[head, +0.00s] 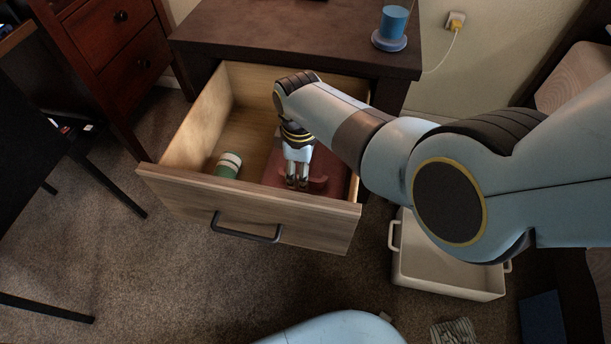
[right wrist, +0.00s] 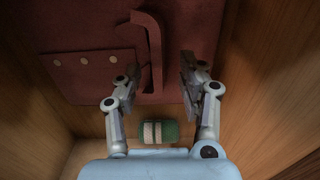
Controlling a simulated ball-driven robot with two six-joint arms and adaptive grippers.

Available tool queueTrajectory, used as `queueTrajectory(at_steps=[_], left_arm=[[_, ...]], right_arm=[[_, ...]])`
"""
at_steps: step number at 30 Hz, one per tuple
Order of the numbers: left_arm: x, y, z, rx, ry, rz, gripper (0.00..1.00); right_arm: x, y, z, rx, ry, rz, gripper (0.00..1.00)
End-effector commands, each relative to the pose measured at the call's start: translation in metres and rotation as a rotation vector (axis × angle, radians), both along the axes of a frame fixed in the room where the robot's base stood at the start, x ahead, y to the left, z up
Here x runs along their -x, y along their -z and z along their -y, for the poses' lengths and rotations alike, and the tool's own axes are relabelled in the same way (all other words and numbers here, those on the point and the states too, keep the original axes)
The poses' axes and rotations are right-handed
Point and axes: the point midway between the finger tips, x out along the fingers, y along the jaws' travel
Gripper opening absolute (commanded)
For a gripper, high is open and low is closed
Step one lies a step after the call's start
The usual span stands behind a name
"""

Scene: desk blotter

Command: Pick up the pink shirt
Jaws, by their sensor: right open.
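The pink shirt (head: 333,170) lies folded in the right part of the open drawer (head: 190,183) and looks dull dark red. In the right wrist view the shirt (right wrist: 85,82) shows several pale buttons and a raised, curved strip that stands up between the fingers. My right gripper (head: 297,184) points down into the drawer over the shirt. In the right wrist view its two fingers (right wrist: 160,70) are spread apart on either side of the strip, with nothing held. Whether the fingertips touch the cloth I cannot tell. My left gripper is not in view.
A green and white cylinder (head: 228,165) lies in the drawer's left part. The drawer's wooden walls stand around the gripper. A white handled bin (head: 445,268) stands on the carpet at right. A blue cylinder (head: 393,25) stands on the dark cabinet top.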

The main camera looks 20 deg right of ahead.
Motion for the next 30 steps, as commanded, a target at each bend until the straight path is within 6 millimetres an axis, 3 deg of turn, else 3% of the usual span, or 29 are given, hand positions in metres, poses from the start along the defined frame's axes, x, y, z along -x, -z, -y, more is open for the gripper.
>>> queueTrajectory(at_steps=[1, 4, 14, 23, 30], left_arm=[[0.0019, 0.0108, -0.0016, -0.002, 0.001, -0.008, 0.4], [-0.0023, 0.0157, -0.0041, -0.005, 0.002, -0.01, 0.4], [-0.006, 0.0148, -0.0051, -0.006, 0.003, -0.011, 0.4], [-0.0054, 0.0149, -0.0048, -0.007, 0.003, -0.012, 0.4], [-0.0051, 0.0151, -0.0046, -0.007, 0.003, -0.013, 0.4]], right_arm=[[0.0019, 0.0153, -0.0001, -0.001, 0.0, -0.004, 0.4], [0.0015, 0.023, 0.0, 0.0, 0.0, -0.004, 0.4], [-0.0003, 0.0221, 0.0, 0.0, 0.0, 0.001, 0.4], [-0.0001, 0.0225, 0.0001, 0.0, 0.0, 0.0, 0.01], [-0.0004, 0.0223, 0.0001, 0.0, 0.0, 0.001, 0.0]])
